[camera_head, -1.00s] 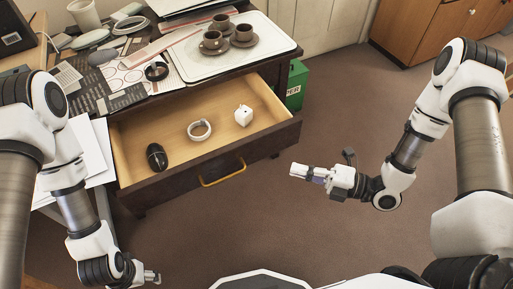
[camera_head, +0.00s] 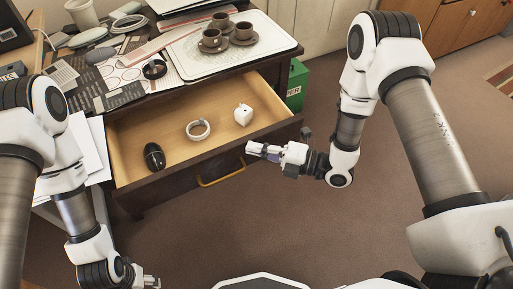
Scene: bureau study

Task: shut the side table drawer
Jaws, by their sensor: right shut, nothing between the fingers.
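The side table drawer (camera_head: 255,148) is pulled well out of the dark side table (camera_head: 291,62), with a yellow handle (camera_head: 221,177) on its front. Inside the drawer lie a black mouse (camera_head: 154,157), a white ring-shaped thing (camera_head: 198,129) and a small white piggy-bank-like thing (camera_head: 243,114). My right gripper (camera_head: 251,148) is shut and empty, at the right part of the drawer front; I cannot tell whether it touches. My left gripper (camera_head: 152,282) is low at the left, away from the drawer; its fingers are too small to judge.
On the table top stand a white tray (camera_head: 275,52) with several brown cups and saucers, plus papers and small office things. A green box (camera_head: 297,84) stands on the floor beside the table. The carpet in front of the drawer is clear.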

